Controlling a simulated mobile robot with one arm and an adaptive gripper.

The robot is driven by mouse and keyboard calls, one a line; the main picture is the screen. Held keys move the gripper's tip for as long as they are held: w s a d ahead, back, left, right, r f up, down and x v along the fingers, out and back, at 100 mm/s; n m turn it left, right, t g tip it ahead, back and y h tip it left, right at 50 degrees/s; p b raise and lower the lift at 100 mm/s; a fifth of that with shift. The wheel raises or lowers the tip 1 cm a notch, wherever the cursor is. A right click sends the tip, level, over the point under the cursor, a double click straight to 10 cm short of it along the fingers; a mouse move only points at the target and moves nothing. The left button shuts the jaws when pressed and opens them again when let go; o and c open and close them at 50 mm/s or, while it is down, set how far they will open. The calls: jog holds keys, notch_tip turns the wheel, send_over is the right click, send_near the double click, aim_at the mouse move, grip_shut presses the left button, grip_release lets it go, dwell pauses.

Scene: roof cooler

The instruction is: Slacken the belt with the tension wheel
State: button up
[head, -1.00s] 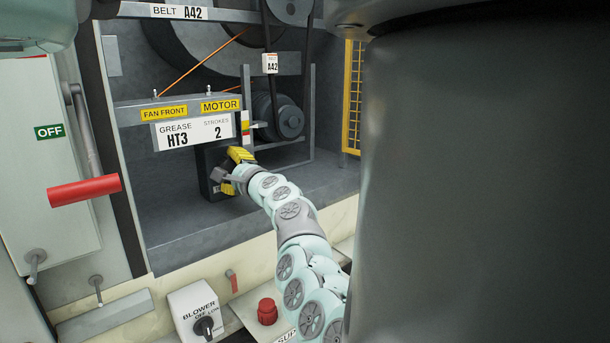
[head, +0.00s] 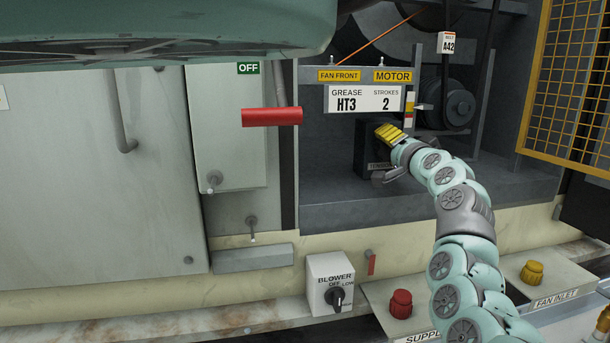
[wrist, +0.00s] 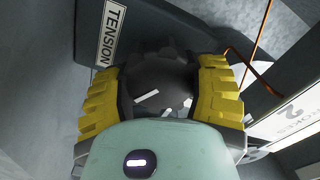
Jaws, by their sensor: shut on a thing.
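The tension wheel (wrist: 158,84) is a dark round knob with white marks, beside a TENSION label (wrist: 111,32) in the wrist view. My gripper (wrist: 160,90) is shut on it, with a yellow-padded finger on each side. In the head view my gripper (head: 384,152) is at the dark tension box (head: 367,150) below the grease sign; the wheel is hidden there. The dark belt (head: 445,80) runs down to the motor pulley (head: 459,107) and carries an A42 tag (head: 448,43). A coloured strip with a pointer (head: 410,110) stands beside the sign; its exact reading is too small to tell.
The grease sign (head: 365,99) and its shelf hang just above my gripper. A red handle (head: 272,117) sticks out at left. A yellow mesh guard (head: 565,80) stands open at right. A blower switch (head: 331,285) and a red knob (head: 401,304) are below.

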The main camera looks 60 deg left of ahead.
jog(key=shift+f+n+b, duration=0.1)
jog(key=shift+n+b, duration=0.3)
jog(key=shift+n, duration=0.2)
jog(key=shift+d, duration=0.1)
jog(key=o, duration=1.2)
jog(key=shift+r, duration=0.2)
jog(key=shift+v, duration=5.9)
